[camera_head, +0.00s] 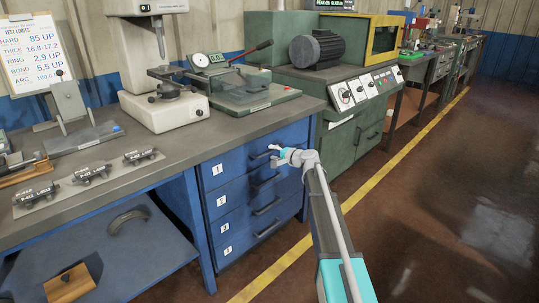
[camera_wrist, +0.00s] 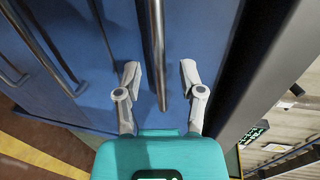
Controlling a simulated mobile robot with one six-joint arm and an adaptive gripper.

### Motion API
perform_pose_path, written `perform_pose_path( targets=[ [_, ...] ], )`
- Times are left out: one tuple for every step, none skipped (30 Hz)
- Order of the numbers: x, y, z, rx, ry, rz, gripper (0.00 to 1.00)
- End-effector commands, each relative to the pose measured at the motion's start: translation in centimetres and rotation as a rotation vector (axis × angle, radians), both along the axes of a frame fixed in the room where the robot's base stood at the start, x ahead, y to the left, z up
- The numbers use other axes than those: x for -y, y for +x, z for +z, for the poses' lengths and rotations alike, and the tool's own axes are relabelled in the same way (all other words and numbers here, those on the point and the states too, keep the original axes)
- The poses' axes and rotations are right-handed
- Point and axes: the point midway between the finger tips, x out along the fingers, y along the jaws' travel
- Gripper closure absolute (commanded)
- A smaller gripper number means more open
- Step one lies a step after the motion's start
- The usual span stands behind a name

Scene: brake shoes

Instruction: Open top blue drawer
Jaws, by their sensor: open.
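The top blue drawer (camera_head: 237,169), labelled 1, is in the bench's drawer stack and looks closed, flush with the drawers below. My gripper (camera_head: 277,156) is at the right part of its front, by the handle. In the wrist view my gripper (camera_wrist: 160,67) is open, with one finger on each side of a dark metal handle bar (camera_wrist: 155,45). The bar runs between the fingers, and neither finger clearly touches it. The blue drawer front (camera_wrist: 195,25) lies just beyond the fingertips. In the head view my gripper hides part of the handle.
Lower blue drawers (camera_head: 238,219) with similar handles are below. The grey benchtop (camera_head: 190,142) overhangs just above, and its dark edge (camera_wrist: 262,75) is close in the wrist view. A green cabinet (camera_head: 345,140) stands to the right. The brown floor (camera_head: 440,210) in front is clear.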

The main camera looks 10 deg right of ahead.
Motion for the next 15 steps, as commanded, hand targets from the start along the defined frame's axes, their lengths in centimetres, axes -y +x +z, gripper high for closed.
perform_pose_path(
  targets=[
    [-0.4, 0.7, -0.2, 0.0, 0.0, 0.002, 0.49],
    [-0.6, 0.9, -0.3, 0.0, 0.0, 0.002, 0.49],
    [-0.8, 1.2, -0.4, 0.0, 0.0, 0.002, 0.49],
    [-0.9, 1.4, -0.4, 0.0, 0.0, 0.001, 0.49],
    [-0.9, 1.5, -0.4, 0.0, 0.0, 0.0, 0.49],
    [-1.0, 1.7, -0.5, 0.0, 0.0, 0.0, 0.49],
    [-1.1, 1.8, -0.5, 0.0, 0.0, -0.001, 0.49],
    [-1.2, 1.9, -0.5, 0.0, 0.0, -0.001, 0.49],
    [-1.2, 1.9, -0.5, 0.0, 0.0, -0.001, 0.49],
    [-1.3, 2.0, -0.5, 0.0, 0.0, -0.001, 0.49],
    [-1.3, 2.0, -0.5, 0.0, 0.0, -0.001, 0.49],
    [-1.3, 2.0, -0.5, 0.0, 0.0, -0.002, 0.49],
    [-1.3, 2.0, -0.5, 0.0, 0.0, -0.002, 0.49],
    [-1.3, 2.0, -0.5, 0.0, 0.0, -0.002, 0.49],
    [-1.3, 2.0, -0.5, 0.0, 0.0, -0.001, 0.49]
  ],
)
